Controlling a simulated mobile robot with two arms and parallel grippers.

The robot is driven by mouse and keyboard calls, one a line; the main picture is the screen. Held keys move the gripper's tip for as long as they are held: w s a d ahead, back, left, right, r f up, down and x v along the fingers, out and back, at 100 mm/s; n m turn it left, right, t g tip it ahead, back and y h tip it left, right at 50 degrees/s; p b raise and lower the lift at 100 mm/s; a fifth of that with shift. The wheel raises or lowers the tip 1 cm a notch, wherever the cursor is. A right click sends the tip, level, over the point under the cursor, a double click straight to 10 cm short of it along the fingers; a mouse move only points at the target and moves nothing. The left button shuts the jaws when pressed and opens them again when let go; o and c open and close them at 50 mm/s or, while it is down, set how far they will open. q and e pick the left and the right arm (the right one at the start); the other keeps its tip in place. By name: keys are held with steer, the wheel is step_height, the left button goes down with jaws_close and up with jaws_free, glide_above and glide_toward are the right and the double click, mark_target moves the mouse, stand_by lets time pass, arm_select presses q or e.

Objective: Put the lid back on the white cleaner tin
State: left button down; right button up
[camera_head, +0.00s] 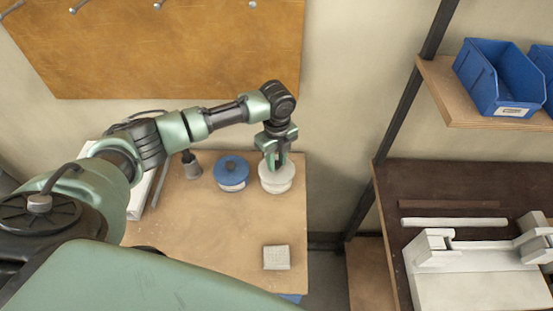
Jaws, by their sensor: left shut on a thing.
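The white cleaner tin (277,187) stands near the back right corner of the small wooden bench. A round white lid (268,175) is at its top, under my left gripper (275,164). The gripper points down and is shut on the lid, probably by its middle. The fingers and the steep view hide the grip in part. I cannot tell whether the lid rests fully on the tin or sits slightly above it. My right gripper is not in view.
A blue-lidded tin (231,171) stands close on the left, with a grey funnel-shaped thing (191,167) beyond it. A light grey block (276,257) lies at the front right of the bench (210,232). Blue bins (498,75) and a white clamp fixture (470,275) are at right.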

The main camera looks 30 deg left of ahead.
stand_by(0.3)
arm_select(q)
steer(key=c, duration=0.6)
jaws_free()
step_height(320, 180, up, 5)
steer(key=p, duration=0.5)
steer(key=shift+f, duration=0.1)
steer(key=shift+r, duration=1.1)
jaws_close()
